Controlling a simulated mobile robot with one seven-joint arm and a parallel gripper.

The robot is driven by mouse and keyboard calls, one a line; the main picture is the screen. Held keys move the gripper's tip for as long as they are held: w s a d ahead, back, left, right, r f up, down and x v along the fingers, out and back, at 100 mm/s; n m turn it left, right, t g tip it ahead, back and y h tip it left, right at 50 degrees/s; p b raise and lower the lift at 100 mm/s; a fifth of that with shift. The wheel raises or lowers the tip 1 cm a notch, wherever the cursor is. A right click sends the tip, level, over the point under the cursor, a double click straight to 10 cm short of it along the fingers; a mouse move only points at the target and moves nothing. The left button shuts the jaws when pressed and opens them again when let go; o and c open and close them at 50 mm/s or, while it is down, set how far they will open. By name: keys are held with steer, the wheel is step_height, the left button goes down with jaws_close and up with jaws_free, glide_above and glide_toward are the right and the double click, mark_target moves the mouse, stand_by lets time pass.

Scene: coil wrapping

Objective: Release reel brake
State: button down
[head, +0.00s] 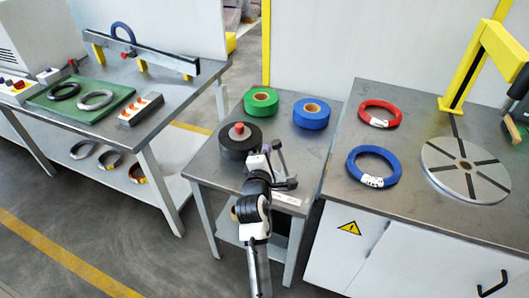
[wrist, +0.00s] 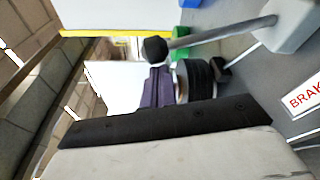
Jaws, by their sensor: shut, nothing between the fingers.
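The brake lever (wrist: 215,35) shows in the wrist view as a grey rod with a black knob at its left end, rising from a pale block (wrist: 292,22). In the head view the lever's dark end (head: 287,184) shows beside my wrist, at the front of the small middle table; my arm hides part of it. A white label with red letters "BRAK" (wrist: 305,97) is cut off at the wrist view's right edge. My gripper (head: 268,148) is shut and empty, above the table's front part, next to the lever. I cannot tell whether it touches the lever.
A black reel (head: 240,148) with a red knob stands close left of my gripper. Green (head: 261,102) and blue (head: 311,114) tape rolls stand behind. The right bench holds red (head: 379,113) and blue (head: 374,167) coils and a grey turntable (head: 466,170).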

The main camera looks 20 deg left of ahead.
steer(key=d+m+t+b, duration=0.2)
steer(key=d+m+b, duration=0.1)
steer(key=d+m, duration=0.6)
steer(key=shift+s+d+r, duration=0.2)
steer(key=shift+d+r, duration=0.1)
steer(key=shift+d, duration=0.5)
